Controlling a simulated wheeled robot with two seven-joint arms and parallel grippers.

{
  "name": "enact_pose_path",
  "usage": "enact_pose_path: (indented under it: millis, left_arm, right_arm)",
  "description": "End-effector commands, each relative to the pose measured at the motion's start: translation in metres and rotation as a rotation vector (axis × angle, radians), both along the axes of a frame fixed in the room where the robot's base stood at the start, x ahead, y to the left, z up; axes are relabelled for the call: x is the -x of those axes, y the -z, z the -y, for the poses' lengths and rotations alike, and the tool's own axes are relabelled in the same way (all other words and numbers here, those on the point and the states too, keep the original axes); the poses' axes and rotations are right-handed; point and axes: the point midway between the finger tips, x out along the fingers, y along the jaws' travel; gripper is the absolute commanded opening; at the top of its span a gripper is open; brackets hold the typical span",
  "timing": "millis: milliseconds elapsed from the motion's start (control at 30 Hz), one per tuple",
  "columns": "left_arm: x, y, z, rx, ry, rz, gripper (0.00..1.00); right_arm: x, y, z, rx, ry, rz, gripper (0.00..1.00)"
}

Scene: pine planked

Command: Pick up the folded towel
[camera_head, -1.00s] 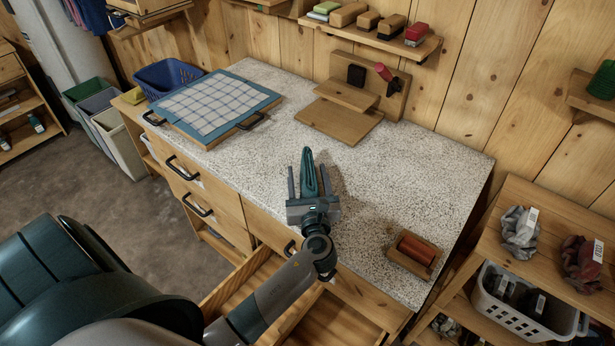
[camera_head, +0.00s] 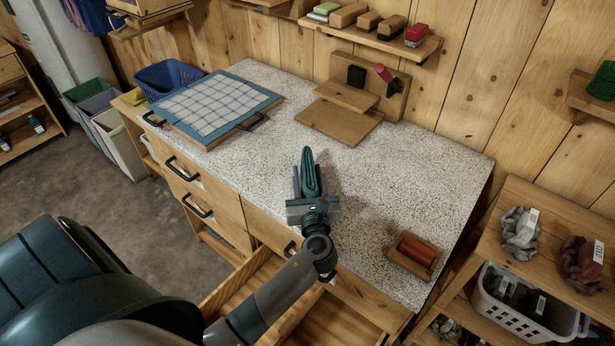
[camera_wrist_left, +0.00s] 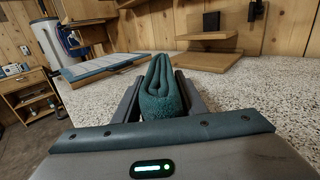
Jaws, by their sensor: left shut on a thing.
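The folded towel (camera_head: 310,175) is dark teal and stands on edge on the speckled countertop (camera_head: 400,190), near its front edge. In the left wrist view the towel (camera_wrist_left: 162,88) sits between the two fingers, with its folded layers facing up. My left gripper (camera_head: 309,180) is shut on the towel, one finger against each side. Whether the towel's underside touches the counter is hidden. My right gripper is not in view.
A blue-edged board with a checked cloth (camera_head: 209,103) lies at the counter's left. A wooden stand (camera_head: 345,110) is at the back, a wooden holder with a reddish roller (camera_head: 416,250) at the right front. An open drawer (camera_head: 270,290) juts out below my arm.

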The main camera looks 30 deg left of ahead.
Motion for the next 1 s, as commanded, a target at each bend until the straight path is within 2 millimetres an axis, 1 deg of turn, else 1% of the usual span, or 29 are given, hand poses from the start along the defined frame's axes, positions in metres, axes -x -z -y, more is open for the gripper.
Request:
enact_pose_path:
  millis: [167,300,367,700,900,1000]
  left_arm:
    - [0.0,-0.018,0.0,0.0,0.0,0.006,0.0]
    - [0.0,-0.041,0.0,0.001,0.001,0.008,0.0]
    - [0.002,-0.043,0.014,0.003,0.001,0.005,0.0]
    - [0.017,-0.082,0.076,0.005,0.002,0.007,0.0]
    - [0.023,-0.099,0.102,0.002,0.001,0.004,0.0]
    - [0.025,-0.104,0.109,0.001,0.0,0.003,0.0]
  right_arm:
    - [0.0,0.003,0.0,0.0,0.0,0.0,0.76]
    - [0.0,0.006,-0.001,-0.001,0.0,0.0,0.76]
    - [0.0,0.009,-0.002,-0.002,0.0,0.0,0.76]
    - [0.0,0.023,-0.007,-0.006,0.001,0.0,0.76]
    - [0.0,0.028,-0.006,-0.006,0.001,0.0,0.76]
    - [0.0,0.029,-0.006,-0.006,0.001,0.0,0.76]
